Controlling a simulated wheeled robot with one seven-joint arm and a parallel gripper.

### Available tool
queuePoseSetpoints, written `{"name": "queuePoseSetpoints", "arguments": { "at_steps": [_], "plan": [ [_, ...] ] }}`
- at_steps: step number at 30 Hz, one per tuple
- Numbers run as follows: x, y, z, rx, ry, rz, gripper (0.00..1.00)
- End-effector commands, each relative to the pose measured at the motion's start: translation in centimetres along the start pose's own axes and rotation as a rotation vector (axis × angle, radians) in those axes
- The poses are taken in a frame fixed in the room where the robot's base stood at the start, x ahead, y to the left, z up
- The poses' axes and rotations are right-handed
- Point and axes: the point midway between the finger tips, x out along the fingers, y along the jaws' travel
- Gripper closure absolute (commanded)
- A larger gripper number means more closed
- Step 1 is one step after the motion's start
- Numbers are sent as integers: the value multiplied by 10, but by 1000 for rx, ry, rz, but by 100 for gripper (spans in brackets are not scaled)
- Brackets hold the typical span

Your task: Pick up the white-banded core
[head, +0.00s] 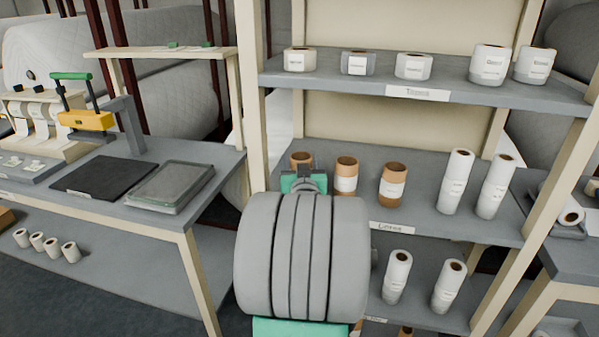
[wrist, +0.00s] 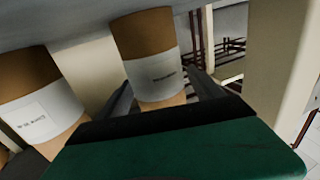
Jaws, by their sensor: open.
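A brown core with a white band (wrist: 155,73) stands at the left end of the middle shelf in the head view (head: 301,158), its lower part hidden behind my arm. In the wrist view it lies between the two fingers of my open gripper (wrist: 162,88), one finger on each side of the white band. I cannot tell whether either finger touches it. A second brown core with a white band (wrist: 38,108) is beside it in the wrist view; in the head view it stands just to the right (head: 346,176). A third similar core (head: 393,184) stands further right.
Two tall white rolls (head: 456,182) stand to the right on the same shelf. The upper shelf (head: 330,82) holds several white and grey rolls above my gripper. A cream shelf post (head: 251,95) rises close to the left of it. A grey bench (head: 190,205) stands left.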

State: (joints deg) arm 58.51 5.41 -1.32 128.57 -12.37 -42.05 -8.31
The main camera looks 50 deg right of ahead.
Motion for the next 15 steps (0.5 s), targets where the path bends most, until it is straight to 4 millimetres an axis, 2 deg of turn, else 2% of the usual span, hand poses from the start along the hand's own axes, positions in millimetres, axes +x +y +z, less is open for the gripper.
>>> {"name": "queuePoseSetpoints", "arguments": {
  "at_steps": [3,10,15],
  "plan": [
    [14,0,0,-1,-2,0,24],
    [16,-1,1,-1,-1,-2,24],
    [16,-2,1,-1,-1,-3,38]
  ]
}}
